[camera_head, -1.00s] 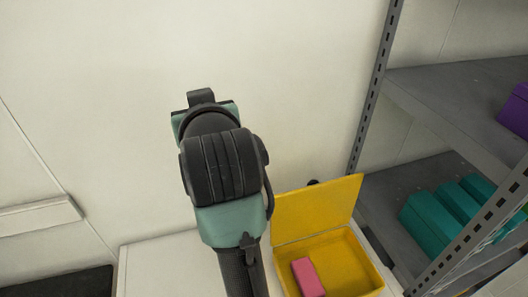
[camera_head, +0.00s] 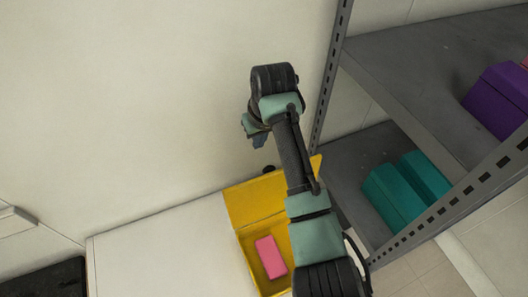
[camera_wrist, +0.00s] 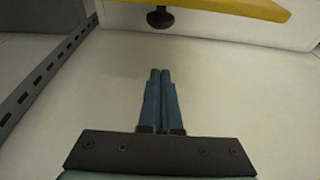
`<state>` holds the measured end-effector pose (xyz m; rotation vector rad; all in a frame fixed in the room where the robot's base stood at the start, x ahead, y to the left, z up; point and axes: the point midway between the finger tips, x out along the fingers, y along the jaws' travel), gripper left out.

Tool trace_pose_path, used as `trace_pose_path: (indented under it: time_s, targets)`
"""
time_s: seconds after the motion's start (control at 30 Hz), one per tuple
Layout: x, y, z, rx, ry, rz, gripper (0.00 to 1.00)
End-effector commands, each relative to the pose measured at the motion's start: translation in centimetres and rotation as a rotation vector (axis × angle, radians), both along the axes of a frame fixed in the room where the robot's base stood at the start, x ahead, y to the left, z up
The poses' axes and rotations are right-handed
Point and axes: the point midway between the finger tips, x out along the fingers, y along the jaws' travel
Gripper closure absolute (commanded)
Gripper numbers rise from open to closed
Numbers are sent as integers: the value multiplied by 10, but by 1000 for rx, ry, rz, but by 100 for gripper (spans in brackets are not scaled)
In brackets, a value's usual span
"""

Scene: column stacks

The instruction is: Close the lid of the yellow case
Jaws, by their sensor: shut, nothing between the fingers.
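The yellow case (camera_head: 246,257) sits on the white counter, its lid (camera_head: 252,202) standing open towards the wall. A pink block (camera_head: 270,257) lies inside. My arm crosses in front of the case's right side and hides part of it. My gripper (camera_wrist: 160,74) is shut and empty, with its two blue fingers together. In the head view it is partly hidden behind my wrist, above the lid near the wall. A yellow edge, seemingly the lid (camera_wrist: 225,8), shows at the top of the wrist view, apart from the fingers.
A black knob (camera_head: 269,168) protrudes behind the lid; it also shows in the wrist view (camera_wrist: 159,18). A grey shelf rack (camera_head: 370,62) stands close on the right, holding teal boxes (camera_head: 394,195) and a purple box (camera_head: 500,98). The counter (camera_head: 155,255) left of the case is clear.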

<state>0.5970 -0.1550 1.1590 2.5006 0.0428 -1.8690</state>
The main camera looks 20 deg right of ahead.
Motion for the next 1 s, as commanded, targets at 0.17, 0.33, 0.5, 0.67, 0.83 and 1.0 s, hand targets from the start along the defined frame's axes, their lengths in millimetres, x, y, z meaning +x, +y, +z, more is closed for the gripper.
trace_pose_path:
  time_s: [0.17,0.33,0.5,0.67,0.83,1.0]
  targets:
    - [8,1,-27,1,3,0,100]
    - [-10,0,-25,2,0,-2,100]
    - [-25,-1,-25,1,0,-1,100]
    - [-31,0,-26,0,-1,1,100]
    - [-32,0,-27,-1,-1,1,100]
    - [-31,0,-27,0,-2,1,100]
